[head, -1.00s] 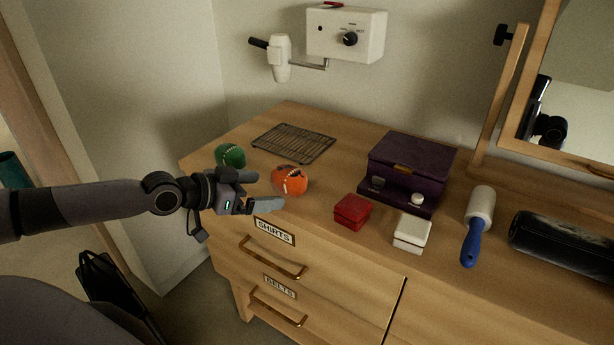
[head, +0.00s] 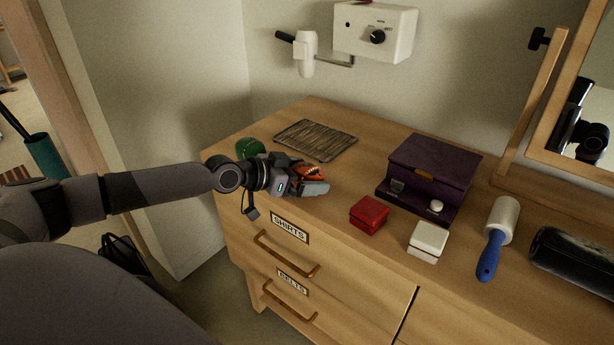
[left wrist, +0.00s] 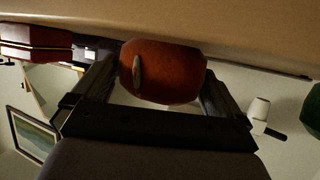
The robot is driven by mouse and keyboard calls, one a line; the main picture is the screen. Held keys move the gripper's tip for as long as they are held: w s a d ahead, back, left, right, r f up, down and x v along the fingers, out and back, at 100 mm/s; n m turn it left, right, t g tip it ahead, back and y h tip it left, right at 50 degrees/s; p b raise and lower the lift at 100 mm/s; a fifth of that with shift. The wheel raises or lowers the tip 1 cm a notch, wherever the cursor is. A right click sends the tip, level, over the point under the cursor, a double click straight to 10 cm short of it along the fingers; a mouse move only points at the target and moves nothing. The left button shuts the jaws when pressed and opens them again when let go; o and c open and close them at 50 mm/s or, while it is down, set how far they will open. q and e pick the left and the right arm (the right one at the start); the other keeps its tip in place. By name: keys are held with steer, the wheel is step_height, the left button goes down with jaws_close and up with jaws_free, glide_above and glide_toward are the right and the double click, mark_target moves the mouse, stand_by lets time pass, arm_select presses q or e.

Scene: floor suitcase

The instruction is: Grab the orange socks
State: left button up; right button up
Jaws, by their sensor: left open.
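The orange socks (head: 311,172) are a rolled ball on the dresser top, with a pale mark on them. In the head view my left gripper (head: 318,188) is at the socks and hides much of them. In the left wrist view the orange socks (left wrist: 165,72) sit between the two spread fingers of my left gripper (left wrist: 160,85). The fingers stand on either side of the ball, and the jaw is open. I cannot tell whether either finger touches it. My right gripper is not in view.
To the right are a red box (head: 369,214), a white box (head: 428,240) and a purple chest (head: 434,170). A lint roller (head: 497,237) lies farther right.

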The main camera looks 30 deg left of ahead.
arm_select(q)
steer(key=shift+w+d+f, duration=0.15)
steer(key=shift+w, duration=0.15)
steer(key=c, duration=0.7)
steer(key=shift+c, duration=0.2)
